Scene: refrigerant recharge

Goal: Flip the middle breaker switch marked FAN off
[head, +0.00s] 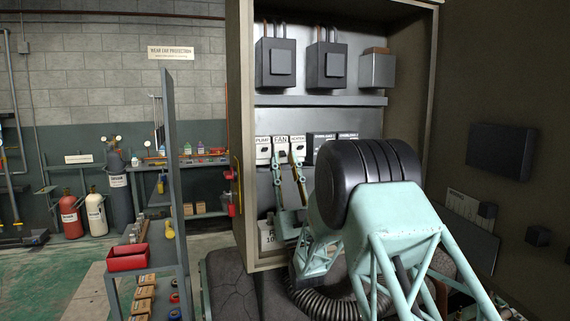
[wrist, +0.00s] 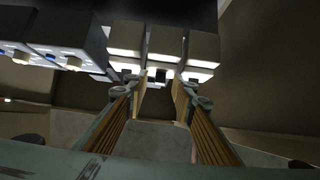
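In the head view, three white breakers sit in a row in the open cabinet. The middle one, marked FAN (head: 280,141), stands between the PUMP breaker (head: 263,143) and a third breaker (head: 297,141). My gripper (head: 284,167) is just below the row, its two fingers spread. In the wrist view, the breakers appear in reversed order. The middle breaker (wrist: 165,62) has a small dark switch (wrist: 162,75). My gripper (wrist: 160,82) is open there, with one fingertip on each side of that switch in the picture. Whether either fingertip touches it cannot be told.
Dark labelled modules (head: 322,145) sit right of the breakers and also show at left in the wrist view (wrist: 70,48). Dark boxes (head: 276,63) hang above a rail (head: 320,100). The cabinet's side wall (head: 243,120) stands close at left.

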